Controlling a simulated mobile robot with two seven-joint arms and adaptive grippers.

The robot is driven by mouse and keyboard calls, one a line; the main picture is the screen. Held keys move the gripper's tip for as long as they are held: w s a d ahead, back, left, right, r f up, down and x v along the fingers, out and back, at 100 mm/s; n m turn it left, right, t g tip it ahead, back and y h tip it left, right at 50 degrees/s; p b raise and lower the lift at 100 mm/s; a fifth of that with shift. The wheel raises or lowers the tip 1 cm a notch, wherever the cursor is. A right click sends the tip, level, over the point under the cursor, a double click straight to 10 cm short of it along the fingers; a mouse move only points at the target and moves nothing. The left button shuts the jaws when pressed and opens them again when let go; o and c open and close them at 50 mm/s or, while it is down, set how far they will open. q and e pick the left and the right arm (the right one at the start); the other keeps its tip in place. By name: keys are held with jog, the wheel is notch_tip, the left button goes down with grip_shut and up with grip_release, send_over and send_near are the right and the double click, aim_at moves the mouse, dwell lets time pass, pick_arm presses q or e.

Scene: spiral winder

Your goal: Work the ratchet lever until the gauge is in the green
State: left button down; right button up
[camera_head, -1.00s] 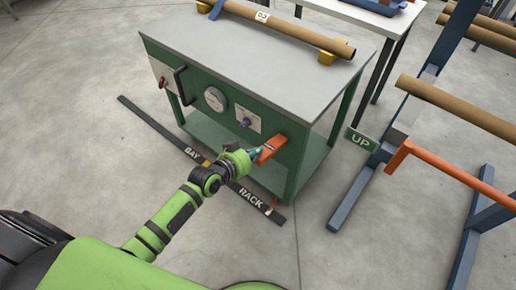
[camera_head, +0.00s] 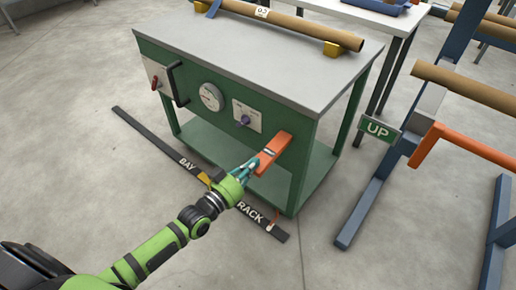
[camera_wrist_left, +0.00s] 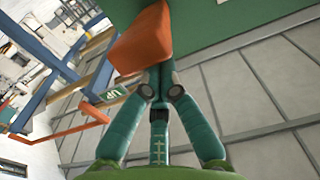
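The orange ratchet lever (camera_head: 272,150) is on the front of the green bench near its right corner, slanting down and left. My left gripper (camera_head: 249,167) is at its lower end. In the left wrist view the gripper's fingers (camera_wrist_left: 160,80) come together at the end of the orange lever (camera_wrist_left: 143,42), shut on it. The round white gauge (camera_head: 211,97) is on the same panel, left of the lever; its needle and green zone are too small to read. My right gripper is out of view.
A purple knob (camera_head: 245,120) and a black handle (camera_head: 178,84) are on the panel. A cardboard tube (camera_head: 290,23) rests on the bench top. A blue rack with an UP sign (camera_head: 376,129) stands at right.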

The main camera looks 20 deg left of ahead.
pick_arm(q)
jog(key=shift+s+f+b, duration=0.1)
jog(key=shift+f+b, duration=0.55)
jog(key=shift+f, duration=0.9)
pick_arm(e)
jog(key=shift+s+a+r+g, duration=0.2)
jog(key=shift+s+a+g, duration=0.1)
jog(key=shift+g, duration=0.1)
pick_arm(q)
jog(key=shift+f, duration=0.1)
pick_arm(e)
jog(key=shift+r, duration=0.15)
